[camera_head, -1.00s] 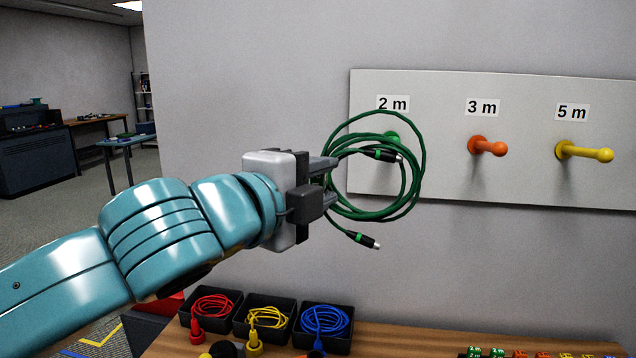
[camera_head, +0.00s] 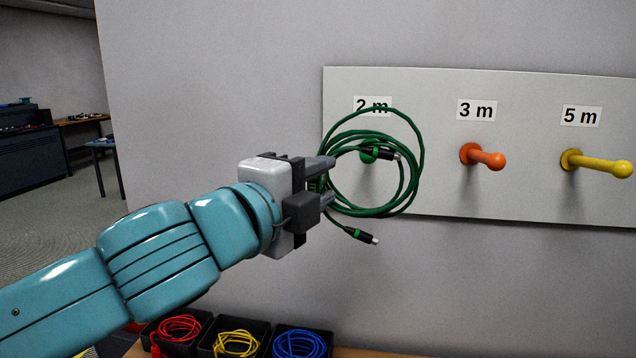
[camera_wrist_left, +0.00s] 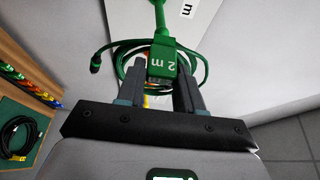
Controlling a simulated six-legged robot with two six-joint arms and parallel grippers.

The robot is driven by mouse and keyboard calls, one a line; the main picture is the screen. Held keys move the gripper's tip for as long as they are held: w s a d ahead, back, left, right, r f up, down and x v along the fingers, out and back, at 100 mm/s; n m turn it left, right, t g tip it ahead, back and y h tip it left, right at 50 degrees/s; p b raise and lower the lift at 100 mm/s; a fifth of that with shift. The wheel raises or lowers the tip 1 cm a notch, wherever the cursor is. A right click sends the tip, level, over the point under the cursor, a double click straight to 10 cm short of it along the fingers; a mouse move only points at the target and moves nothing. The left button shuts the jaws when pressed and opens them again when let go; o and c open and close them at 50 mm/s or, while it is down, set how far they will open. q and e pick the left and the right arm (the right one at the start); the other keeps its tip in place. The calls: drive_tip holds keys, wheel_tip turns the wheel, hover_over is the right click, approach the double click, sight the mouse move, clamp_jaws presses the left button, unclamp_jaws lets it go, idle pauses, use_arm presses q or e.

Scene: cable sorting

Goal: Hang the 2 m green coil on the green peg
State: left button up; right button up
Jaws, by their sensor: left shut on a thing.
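The green coil (camera_head: 415,165) hangs from my left gripper (camera_head: 330,181), which is shut on its left side. Its loops stand upright in front of the board, and its two dark plug ends hang loose. The green peg (camera_head: 368,155) shows inside the loop's outline, under the 2 m label, partly behind a plug end. I cannot tell whether the peg passes through the loop. In the left wrist view the green coil (camera_wrist_left: 198,62) shows beyond the fingers, with a green 2 m tag (camera_wrist_left: 165,62) between them. My right gripper is not in view.
The white board (camera_head: 420,195) also carries an orange peg (camera_head: 485,157) at 3 m and a yellow peg (camera_head: 597,163) at 5 m, both empty. Black bins (camera_head: 265,345) with red, yellow and blue coils stand below. The wall between is clear.

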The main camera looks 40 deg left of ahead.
sight(325, 178)
use_arm(q)
drive_tip(key=shift+w+d, duration=0.15)
drive_tip(key=shift+w, duration=0.25)
drive_tip(key=shift+w+a+f, duration=0.1)
drive_tip(key=shift+w+a, duration=0.25)
drive_tip(key=shift+a, duration=0.2)
drive_tip(key=shift+w+a+f, duration=0.1)
drive_tip(key=shift+w+a, duration=0.1)
drive_tip(key=shift+w, duration=0.5)
drive_tip(key=shift+w+a+f, duration=0.1)
drive_tip(key=shift+w+a, duration=0.5)
drive_tip(key=shift+w, duration=0.05)
drive_tip(key=shift+w+a+f+p, duration=0.15)
drive_tip(key=shift+w+a+p, duration=0.2)
drive_tip(key=shift+w, duration=0.35)
drive_tip(key=w+a+f, duration=0.3)
drive_tip(key=w+a, duration=0.3)
drive_tip(key=w, duration=0.5)
drive_tip(key=shift+a+f+b, duration=0.3)
drive_tip(key=shift+a+f, duration=0.05)
drive_tip(key=shift+f, duration=0.05)
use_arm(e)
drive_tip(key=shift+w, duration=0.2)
